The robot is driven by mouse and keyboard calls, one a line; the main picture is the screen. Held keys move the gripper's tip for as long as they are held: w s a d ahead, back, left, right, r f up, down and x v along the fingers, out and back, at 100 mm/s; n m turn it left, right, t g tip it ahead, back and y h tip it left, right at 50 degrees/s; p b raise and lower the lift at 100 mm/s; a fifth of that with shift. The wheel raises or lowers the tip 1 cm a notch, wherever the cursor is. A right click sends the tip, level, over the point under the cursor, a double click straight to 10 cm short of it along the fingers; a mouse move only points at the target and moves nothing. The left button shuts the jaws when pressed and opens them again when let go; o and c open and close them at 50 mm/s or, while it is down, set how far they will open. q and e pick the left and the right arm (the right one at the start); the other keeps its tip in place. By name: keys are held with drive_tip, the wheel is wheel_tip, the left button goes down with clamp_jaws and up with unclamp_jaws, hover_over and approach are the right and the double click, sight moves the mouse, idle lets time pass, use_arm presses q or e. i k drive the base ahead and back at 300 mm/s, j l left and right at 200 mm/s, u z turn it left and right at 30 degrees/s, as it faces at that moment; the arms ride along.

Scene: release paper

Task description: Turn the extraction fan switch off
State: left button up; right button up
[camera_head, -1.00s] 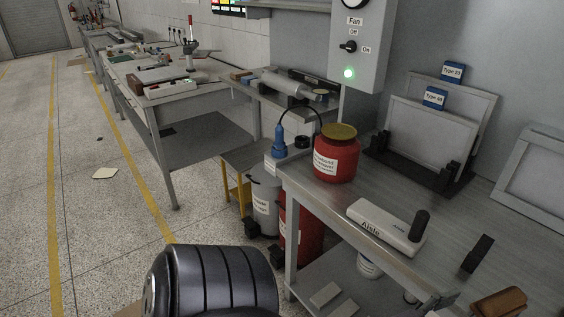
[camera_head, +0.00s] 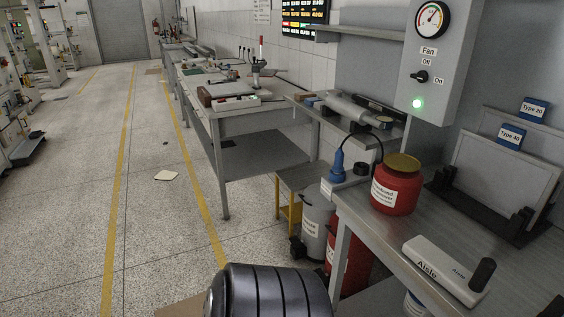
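The fan switch (camera_head: 420,77) is a black rotary knob on a grey wall panel (camera_head: 433,28) at the upper right. It sits below a "Fan" label, with "Off" above it and "On" to its right. Its pointer appears turned toward "On". A green lamp (camera_head: 417,103) glows below the knob. A round gauge (camera_head: 431,19) is above the label. Neither gripper shows in this view, and nothing touches the switch. A dark ribbed part at the bottom centre appears to be mine.
A metal bench (camera_head: 385,232) stands below the panel. The floor (camera_head: 160,220) on the left is largely clear.

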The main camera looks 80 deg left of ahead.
sight(422, 76)
drive_tip(key=u, duration=1.75)
